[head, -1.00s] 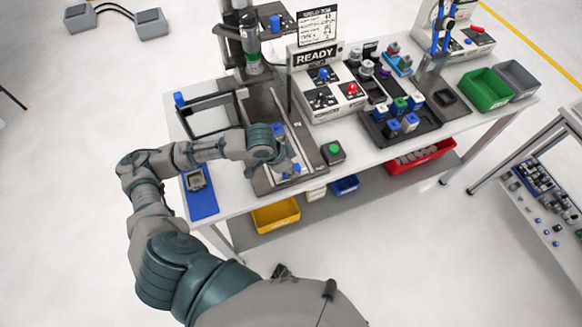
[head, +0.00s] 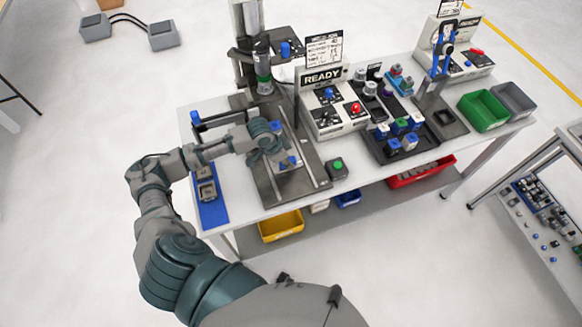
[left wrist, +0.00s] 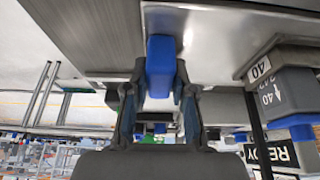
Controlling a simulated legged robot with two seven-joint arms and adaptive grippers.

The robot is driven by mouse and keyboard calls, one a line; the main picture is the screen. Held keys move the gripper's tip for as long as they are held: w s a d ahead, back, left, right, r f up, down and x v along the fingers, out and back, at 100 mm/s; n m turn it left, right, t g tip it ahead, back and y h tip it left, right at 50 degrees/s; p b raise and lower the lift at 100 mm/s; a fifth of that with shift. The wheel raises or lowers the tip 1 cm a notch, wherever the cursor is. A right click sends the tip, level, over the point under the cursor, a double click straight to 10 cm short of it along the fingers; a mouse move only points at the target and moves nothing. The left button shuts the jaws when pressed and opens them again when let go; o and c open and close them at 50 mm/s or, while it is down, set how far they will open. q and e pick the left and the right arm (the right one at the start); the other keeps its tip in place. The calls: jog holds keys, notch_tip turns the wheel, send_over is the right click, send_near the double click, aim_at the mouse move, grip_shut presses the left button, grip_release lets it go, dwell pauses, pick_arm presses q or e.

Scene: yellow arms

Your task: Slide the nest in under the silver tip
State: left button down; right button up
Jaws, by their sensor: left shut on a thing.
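The silver tip (head: 265,89) hangs below the green-banded head of the press column at the back of the bench. The nest, with blue parts (head: 291,161), sits on the rails of a dark slide base (head: 297,188) in front of the column. My left gripper (head: 271,150) reaches over the nest from the left and hides part of it. In the left wrist view the blue handle (left wrist: 160,66) stands between the two fingers of my left gripper (left wrist: 160,101), which is shut on it. My right gripper is not in view.
A READY control box (head: 325,100) stands right of the slide, with a green button box (head: 337,168) near the front edge. A blue mat (head: 213,211) with metal parts lies left. A black tray (head: 400,150) of parts lies further right.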

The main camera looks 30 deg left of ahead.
pick_arm(q)
jog(key=w+a, duration=0.3)
jog(key=w+a+p, duration=0.1)
jog(key=w+a, duration=0.2)
jog(key=a, duration=0.1)
jog(key=shift+a+r, duration=0.1)
jog(key=shift+r, duration=0.1)
jog(key=c, duration=1)
grip_release()
jog(key=shift+w, duration=0.1)
jog(key=shift+o, duration=0.2)
jog(key=shift+w+a+f, duration=0.1)
jog(key=shift+f, duration=0.1)
